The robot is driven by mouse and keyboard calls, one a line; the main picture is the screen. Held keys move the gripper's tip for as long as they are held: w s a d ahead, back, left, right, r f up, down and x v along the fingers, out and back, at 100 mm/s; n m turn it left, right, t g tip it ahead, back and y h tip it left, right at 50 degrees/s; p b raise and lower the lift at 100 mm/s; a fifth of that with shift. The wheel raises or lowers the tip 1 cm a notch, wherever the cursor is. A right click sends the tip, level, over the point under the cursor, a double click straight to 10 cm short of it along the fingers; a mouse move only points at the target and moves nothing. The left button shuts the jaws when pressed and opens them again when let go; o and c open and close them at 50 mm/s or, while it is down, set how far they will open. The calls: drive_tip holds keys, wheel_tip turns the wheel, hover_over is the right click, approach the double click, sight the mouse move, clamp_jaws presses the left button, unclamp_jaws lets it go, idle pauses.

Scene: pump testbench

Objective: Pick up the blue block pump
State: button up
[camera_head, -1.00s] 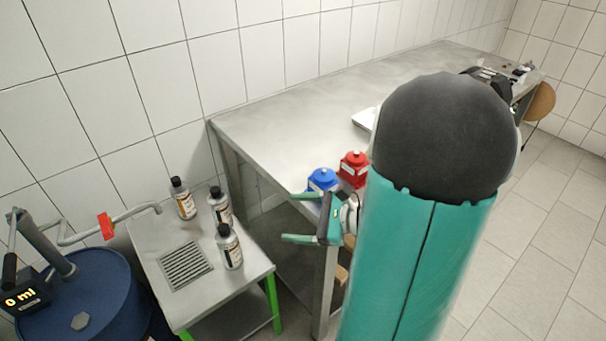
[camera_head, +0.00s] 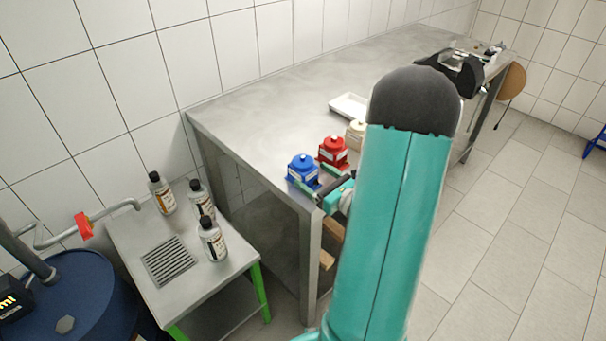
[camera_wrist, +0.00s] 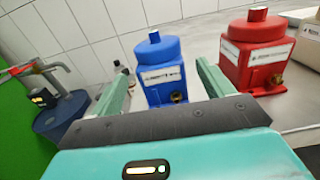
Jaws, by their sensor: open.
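The blue block pump (camera_head: 302,170) stands upright at the near corner of the grey metal table. In the wrist view the blue block pump (camera_wrist: 162,72) shows its white label and a small brass port, beyond and between the two fingers. My gripper (camera_head: 318,182) is open, with its green fingers pointing at the blue pump from the table's front edge. In the wrist view my gripper (camera_wrist: 160,95) has its fingers apart with nothing held. I cannot tell whether the fingertips reach alongside the pump.
A red pump (camera_head: 333,152) stands close to the right of the blue one, with a cream pump (camera_head: 356,132) partly hidden behind my arm. A white tray (camera_head: 348,106) lies farther back. Bottles (camera_head: 212,240) stand on a low side table (camera_head: 190,275). The table's left part is clear.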

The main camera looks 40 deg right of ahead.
sight(303, 168)
drive_tip(key=w, duration=0.5)
drive_tip(key=shift+w, duration=0.15)
drive_tip(key=c, duration=1.5)
